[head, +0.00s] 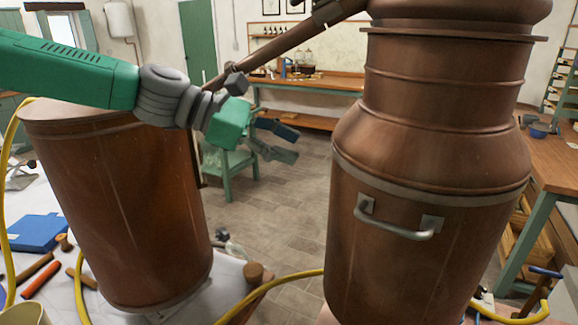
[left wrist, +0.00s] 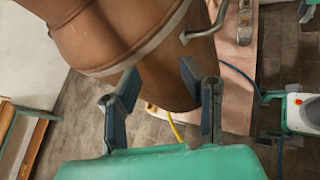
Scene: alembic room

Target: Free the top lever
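The right copper vessel (head: 430,150) stands upright with a wide collar and a grey metal band. A grey bar handle (head: 395,228) is fixed on its front; a bar handle also shows in the left wrist view (left wrist: 212,22). A copper pipe (head: 285,45) slopes from its upper part toward the left vessel, with a dark fitting (head: 326,13) on it. I cannot tell which part is the top lever. My left gripper (head: 280,142) is open and empty, between the vessels and apart from the handle. In the left wrist view its spread fingers (left wrist: 164,100) point toward the vessel.
A second copper vessel (head: 125,200) stands at left, under my left arm. A yellow hose (head: 255,292) runs low between the vessels. A wooden workbench (head: 310,81) stands at the back and another bench (head: 555,165) at right. Tiled floor (head: 290,205) is open between.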

